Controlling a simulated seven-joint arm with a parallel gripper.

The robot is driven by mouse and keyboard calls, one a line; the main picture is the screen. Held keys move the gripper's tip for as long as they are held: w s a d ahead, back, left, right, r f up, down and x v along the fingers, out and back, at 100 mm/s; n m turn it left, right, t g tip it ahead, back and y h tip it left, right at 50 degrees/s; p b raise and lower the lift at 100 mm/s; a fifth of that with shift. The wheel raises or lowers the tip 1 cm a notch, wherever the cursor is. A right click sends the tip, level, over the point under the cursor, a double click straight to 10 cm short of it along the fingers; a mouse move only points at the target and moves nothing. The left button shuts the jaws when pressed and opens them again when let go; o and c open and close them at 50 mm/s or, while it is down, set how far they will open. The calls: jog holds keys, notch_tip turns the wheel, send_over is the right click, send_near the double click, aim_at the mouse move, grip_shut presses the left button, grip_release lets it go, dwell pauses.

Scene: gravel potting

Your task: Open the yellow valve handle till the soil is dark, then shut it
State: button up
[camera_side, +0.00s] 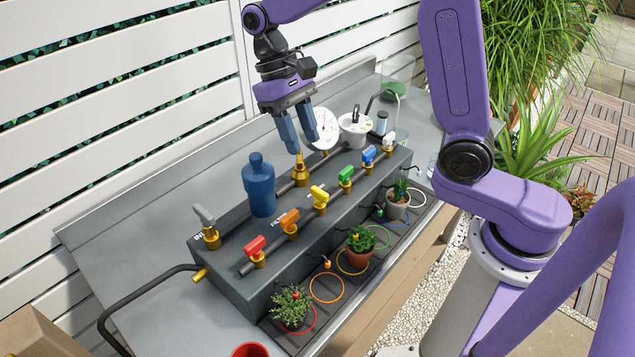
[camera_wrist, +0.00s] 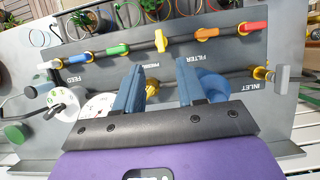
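The yellow valve handle (camera_side: 319,194) sits on the front pipe between the orange and green handles. In the wrist view the yellow handle (camera_wrist: 160,41) lies across the pipe, while its orange and green neighbours lie along it. My gripper (camera_side: 306,149) is open and empty, pointing down above the rear pipe, behind and above the yellow handle. Its blue fingers (camera_wrist: 159,68) stand apart in the wrist view. I cannot make out how dark the soil is.
A brass fitting (camera_side: 300,173) is below my fingers, with a blue bottle-shaped filter (camera_side: 259,187) to its left. A white gauge (camera_side: 324,128) stands behind. Red (camera_side: 254,244), orange (camera_side: 289,219), green (camera_side: 346,174), blue (camera_side: 369,154) and white (camera_side: 389,139) handles line the front pipe.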

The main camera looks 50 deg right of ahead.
aim_at(320, 191)
jog(key=x, duration=1)
jog(key=shift+s+f, duration=0.2)
jog(key=shift+f, duration=0.05)
grip_shut()
